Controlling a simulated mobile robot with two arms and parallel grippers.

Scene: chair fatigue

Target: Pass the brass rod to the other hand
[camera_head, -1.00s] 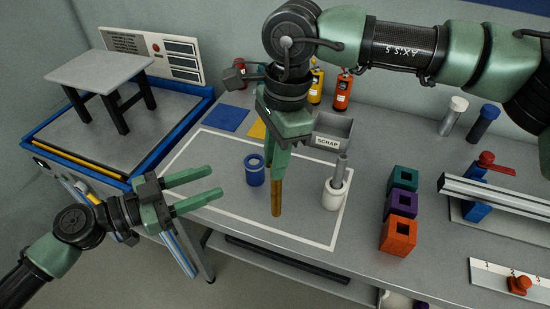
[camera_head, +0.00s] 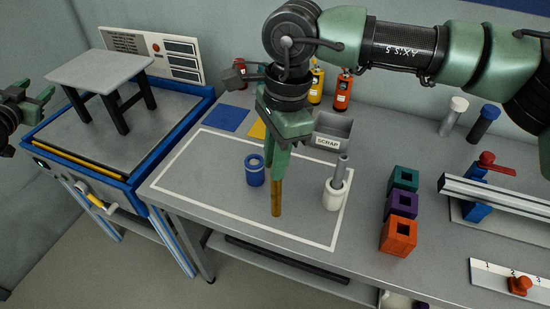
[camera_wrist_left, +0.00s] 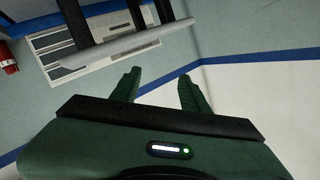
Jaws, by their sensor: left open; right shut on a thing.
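The brass rod (camera_head: 276,197) hangs upright below my right gripper (camera_head: 276,165), which is shut on it over the white-outlined area of the bench. The rod is beside a blue cup (camera_head: 254,172) and apart from it. My left gripper (camera_head: 40,98) is at the far left edge of the head view, well away from the rod. In the left wrist view its two green fingers (camera_wrist_left: 158,88) are spread and empty.
A white cup (camera_head: 334,196) holding a grey rod (camera_head: 341,168) stands right of the brass rod. Green, purple and orange (camera_head: 398,236) blocks stand further right. A grey stool (camera_head: 98,68) stands on the blue-edged platform (camera_head: 150,160) at left. A scrap bin (camera_head: 327,142) is behind.

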